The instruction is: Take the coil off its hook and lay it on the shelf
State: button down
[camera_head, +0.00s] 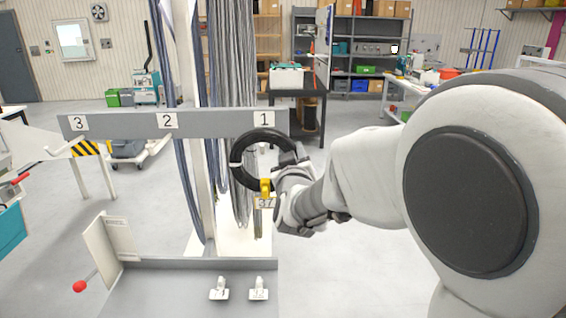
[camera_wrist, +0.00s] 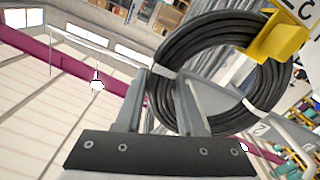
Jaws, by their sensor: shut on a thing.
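The coil (camera_head: 241,148) is a black ring of cable with white ties and a yellow clip (camera_head: 266,187) above a tag reading 37. It is upright in front of the grey rail (camera_head: 215,122), below label 1. My gripper (camera_head: 290,166) is shut on the coil's right side; in the wrist view the gripper (camera_wrist: 161,100) has the coil (camera_wrist: 272,92) between its fingers. A small pale hook part (camera_head: 264,148) shows through the ring; I cannot tell whether the coil still rests on it. A grey shelf-like surface (camera_head: 180,290) lies low in front.
An empty white hook (camera_head: 65,152) shows under label 3. Long hanging cables (camera_head: 235,80) and a white post (camera_head: 203,200) stand behind the rail. Two small white fittings (camera_head: 219,290) sit on the low grey surface. An upright cream panel (camera_head: 112,238) borders its left.

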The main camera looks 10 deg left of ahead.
aim_at(291, 143)
jog(key=shift+a+r+p, duration=0.1)
jog(key=shift+r+p, duration=0.85)
jog(key=shift+r, duration=0.9)
jog(key=shift+s, duration=0.2)
jog(key=shift+b+v, duration=0.35)
jog(key=shift+v, duration=0.95)
jog(key=shift+v, duration=2.25)
jog(key=v, duration=0.7)
jog(key=shift+s, duration=0.25)
jog(key=shift+r+p, duration=0.15)
jog(key=shift+p, duration=0.25)
